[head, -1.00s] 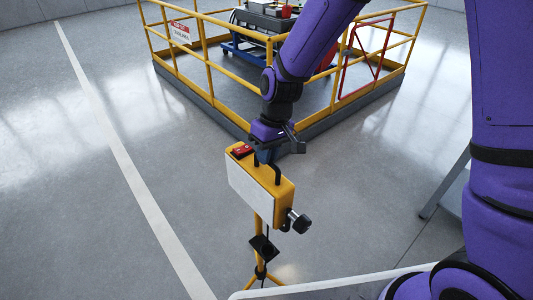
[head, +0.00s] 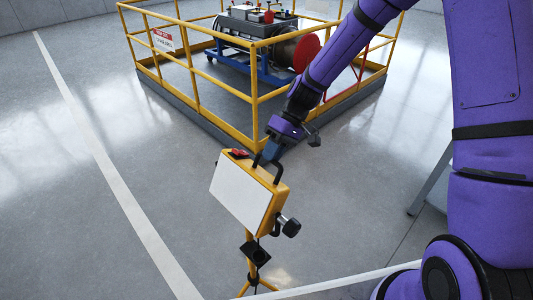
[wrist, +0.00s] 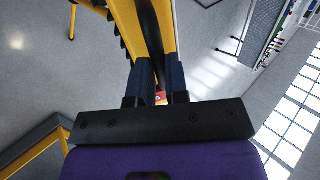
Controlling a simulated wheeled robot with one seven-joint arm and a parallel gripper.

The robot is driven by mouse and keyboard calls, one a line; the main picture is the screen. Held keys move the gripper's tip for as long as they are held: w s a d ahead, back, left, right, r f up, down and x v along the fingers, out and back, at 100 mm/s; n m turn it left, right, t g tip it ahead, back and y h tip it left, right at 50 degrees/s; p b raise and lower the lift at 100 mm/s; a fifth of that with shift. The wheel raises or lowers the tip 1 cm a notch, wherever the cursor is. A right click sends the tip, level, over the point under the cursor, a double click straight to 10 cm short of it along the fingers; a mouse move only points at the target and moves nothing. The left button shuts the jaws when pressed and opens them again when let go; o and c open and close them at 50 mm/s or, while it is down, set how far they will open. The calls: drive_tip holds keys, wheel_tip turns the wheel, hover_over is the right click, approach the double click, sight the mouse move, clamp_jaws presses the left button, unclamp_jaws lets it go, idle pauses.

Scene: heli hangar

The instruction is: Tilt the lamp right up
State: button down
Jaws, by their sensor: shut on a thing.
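The lamp (head: 279,203) is a yellow box with a pale flat face (head: 240,195) on a yellow tripod stand (head: 250,267). Its face points to the lower left and leans somewhat upward in the head view. A black knob (head: 289,227) sits on its right side, and a red part (head: 238,154) is on top. My gripper (head: 269,157) is at the top of the lamp, shut on its black handle (head: 278,171). In the wrist view the two fingers (wrist: 160,80) are close together at the dark handle bar, with the yellow lamp beyond. The exact grip is partly hidden.
A yellow railing (head: 255,95) encloses a machine on a blue cart (head: 240,65) behind the lamp. A white floor line (head: 120,190) runs along the left. The floor to the left of the lamp is clear. A pale edge (head: 340,283) crosses low in front.

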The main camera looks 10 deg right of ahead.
drive_tip(key=shift+w+d+f+g+y, duration=0.5)
drive_tip(key=shift+d+f+y, duration=0.2)
drive_tip(key=shift+d, duration=0.05)
drive_tip(key=shift+w+d+f+g+y, duration=0.45)
drive_tip(key=shift+d+f+g+y, duration=0.05)
drive_tip(key=shift+d+f+y, duration=0.2)
drive_tip(key=c, duration=1.1)
unclamp_jaws()
drive_tip(key=shift+d+f, duration=0.1)
drive_tip(key=v, duration=1.1)
